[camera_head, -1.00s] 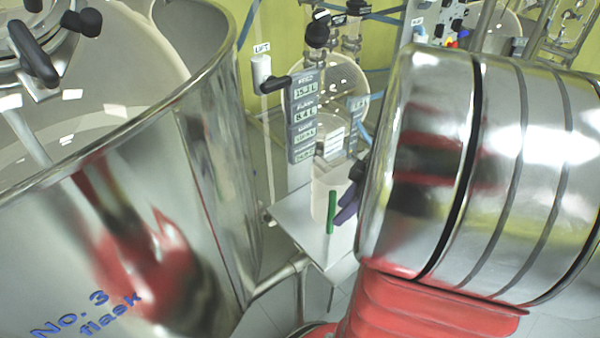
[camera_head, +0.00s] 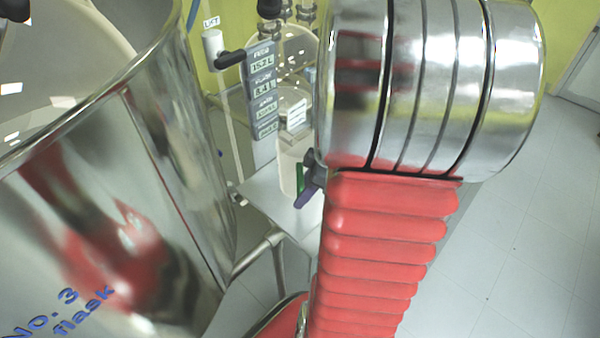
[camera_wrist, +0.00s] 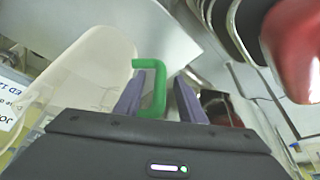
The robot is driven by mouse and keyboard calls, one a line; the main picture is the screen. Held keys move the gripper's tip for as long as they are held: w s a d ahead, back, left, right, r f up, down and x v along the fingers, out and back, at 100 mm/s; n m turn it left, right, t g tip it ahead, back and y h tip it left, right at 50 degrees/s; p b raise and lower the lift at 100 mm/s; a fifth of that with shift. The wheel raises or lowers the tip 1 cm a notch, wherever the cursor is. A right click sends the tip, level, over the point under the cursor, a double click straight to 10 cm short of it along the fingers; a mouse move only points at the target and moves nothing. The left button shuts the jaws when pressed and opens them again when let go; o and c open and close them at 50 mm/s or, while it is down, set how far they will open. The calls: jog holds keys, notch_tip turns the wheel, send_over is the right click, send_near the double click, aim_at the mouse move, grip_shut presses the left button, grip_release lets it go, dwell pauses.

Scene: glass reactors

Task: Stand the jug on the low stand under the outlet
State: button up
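The jug (camera_head: 287,172) is a whitish, translucent vessel with a green handle (camera_head: 300,178). In the head view it appears to stand on a pale flat plate (camera_head: 255,197) on pipe legs, partly hidden by my arm. In the wrist view the jug (camera_wrist: 95,75) is at upper left and its handle (camera_wrist: 160,88) hooks down between the purple fingers of my gripper (camera_wrist: 160,95). The fingers are apart, with a visible gap between the handle and the right finger. In the head view only a purple fingertip of my gripper (camera_head: 309,188) shows beside the handle. I cannot identify the outlet.
A large shiny vessel marked No. 3 flask (camera_head: 150,200) fills the left side. A column of labelled readouts (camera_head: 263,90) and a lift lever (camera_head: 228,58) stand behind the plate. Glassware (camera_head: 295,60) is at the back. The pale tiled floor (camera_head: 520,220) at right is clear.

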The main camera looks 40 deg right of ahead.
jog(key=shift+c, duration=0.2)
dwell(0.4)
grip_shut()
dwell(0.4)
